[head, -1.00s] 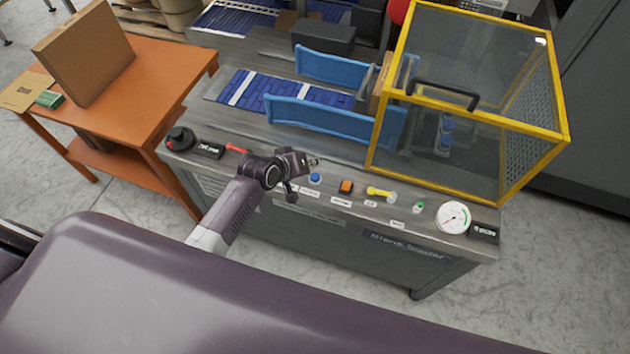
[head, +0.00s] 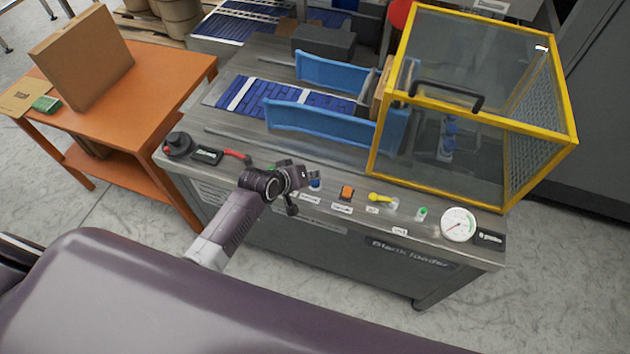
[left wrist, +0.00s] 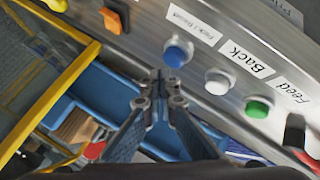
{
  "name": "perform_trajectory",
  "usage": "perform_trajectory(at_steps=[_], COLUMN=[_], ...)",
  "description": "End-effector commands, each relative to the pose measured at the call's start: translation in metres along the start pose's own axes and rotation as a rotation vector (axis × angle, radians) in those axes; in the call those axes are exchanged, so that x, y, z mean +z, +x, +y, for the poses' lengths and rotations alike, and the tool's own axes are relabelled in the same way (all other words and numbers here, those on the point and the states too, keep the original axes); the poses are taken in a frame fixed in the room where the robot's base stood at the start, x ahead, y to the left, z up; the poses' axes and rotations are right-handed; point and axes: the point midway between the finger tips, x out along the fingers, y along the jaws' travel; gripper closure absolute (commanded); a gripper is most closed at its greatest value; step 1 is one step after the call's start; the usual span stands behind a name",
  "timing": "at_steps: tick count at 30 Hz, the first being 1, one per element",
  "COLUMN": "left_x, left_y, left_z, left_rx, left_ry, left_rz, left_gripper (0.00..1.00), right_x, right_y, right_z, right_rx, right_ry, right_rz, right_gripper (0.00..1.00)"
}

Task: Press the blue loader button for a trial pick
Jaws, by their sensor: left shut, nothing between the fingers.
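The blue loader button (head: 315,186) is on the sloped front panel of the metal blank loader (head: 255,222), partly covered by my gripper in the head view. In the left wrist view the blue button (left wrist: 177,52) stands just beyond the fingertips, beside a small label too blurred to read surely. My left gripper (head: 307,178) is shut and empty, close to the button. In the left wrist view its fingertips (left wrist: 163,86) meet just below the button; contact cannot be told. My right gripper is not in view.
A white button (left wrist: 217,82) labelled Back and a green button (left wrist: 258,106) labelled Feed sit beside the blue one. An orange switch (head: 347,191), yellow handle (head: 379,198) and gauge (head: 458,224) share the panel. A yellow-framed guard (head: 470,119) and blue side guides (head: 325,122) stand behind.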

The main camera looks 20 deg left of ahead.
Motion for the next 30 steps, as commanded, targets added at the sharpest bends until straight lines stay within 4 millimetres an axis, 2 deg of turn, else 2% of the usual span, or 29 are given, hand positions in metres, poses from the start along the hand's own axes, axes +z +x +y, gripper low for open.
perform_trajectory(at_steps=[30], left_x=[0.0043], left_y=[0.0059], left_z=[-0.0042], left_rx=[0.001], left_ry=[-0.001], left_rz=[0.0], left_gripper=[1.0], right_x=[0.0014], right_y=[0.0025], right_z=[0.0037], right_rx=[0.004], right_ry=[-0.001], right_rz=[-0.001], right_gripper=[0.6])
